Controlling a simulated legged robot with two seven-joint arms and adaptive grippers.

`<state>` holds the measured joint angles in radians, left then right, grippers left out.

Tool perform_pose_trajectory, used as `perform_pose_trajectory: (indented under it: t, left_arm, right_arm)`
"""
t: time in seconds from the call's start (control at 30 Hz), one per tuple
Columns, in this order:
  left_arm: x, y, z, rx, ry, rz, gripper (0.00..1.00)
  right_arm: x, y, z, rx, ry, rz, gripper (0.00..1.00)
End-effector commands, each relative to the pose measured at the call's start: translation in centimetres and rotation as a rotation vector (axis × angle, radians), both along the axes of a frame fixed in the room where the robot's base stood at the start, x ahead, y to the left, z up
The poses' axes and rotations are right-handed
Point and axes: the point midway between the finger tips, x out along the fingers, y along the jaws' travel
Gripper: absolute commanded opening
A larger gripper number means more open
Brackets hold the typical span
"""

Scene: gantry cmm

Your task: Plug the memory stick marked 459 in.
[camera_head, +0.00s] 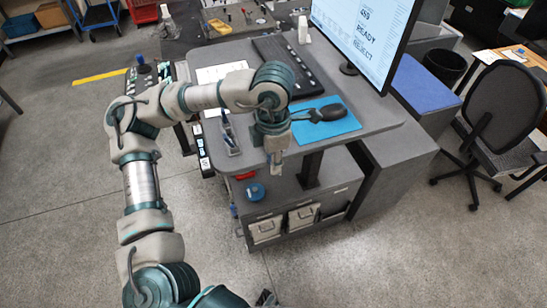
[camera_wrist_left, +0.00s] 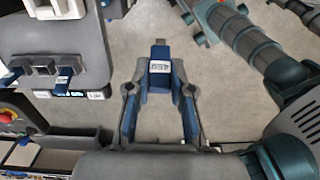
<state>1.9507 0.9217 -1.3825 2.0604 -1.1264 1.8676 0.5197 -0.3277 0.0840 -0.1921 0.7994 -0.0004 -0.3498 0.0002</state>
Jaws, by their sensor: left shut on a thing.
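The memory stick (camera_wrist_left: 160,68) is blue with a grey metal plug end pointing away from my wrist. Its white label shows upside down and reads like 459. My left gripper (camera_wrist_left: 160,82) is shut on it, with a finger on each side. In the head view my left gripper (camera_head: 274,158) hangs in front of the desk's near edge, and the stick is mostly hidden there. A grey holder (camera_wrist_left: 43,65) with other blue sticks (camera_wrist_left: 65,76) is at the left of the wrist view, apart from the held stick. My right gripper is not in view.
The monitor (camera_head: 365,32) reads 459, READY and REJECT. The grey desk (camera_head: 375,105) carries a blue mat (camera_head: 335,128) with a black mouse-like object and a dark keyboard-like bar (camera_head: 290,62). Open floor lies in front.

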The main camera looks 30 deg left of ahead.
Motion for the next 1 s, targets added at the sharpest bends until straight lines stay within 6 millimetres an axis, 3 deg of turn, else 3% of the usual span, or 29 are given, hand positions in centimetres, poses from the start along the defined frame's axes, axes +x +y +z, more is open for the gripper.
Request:
perform_pose_trajectory:
  t: [0.6,1.0]
  left_arm:
    - [0.0,0.0,3.3,-0.001,-0.001,-0.001,0.05]
    - [0.0,0.0,3.4,0.002,0.002,-0.002,0.05]
  right_arm:
    - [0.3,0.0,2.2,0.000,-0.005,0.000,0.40]
    - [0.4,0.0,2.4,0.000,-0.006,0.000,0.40]
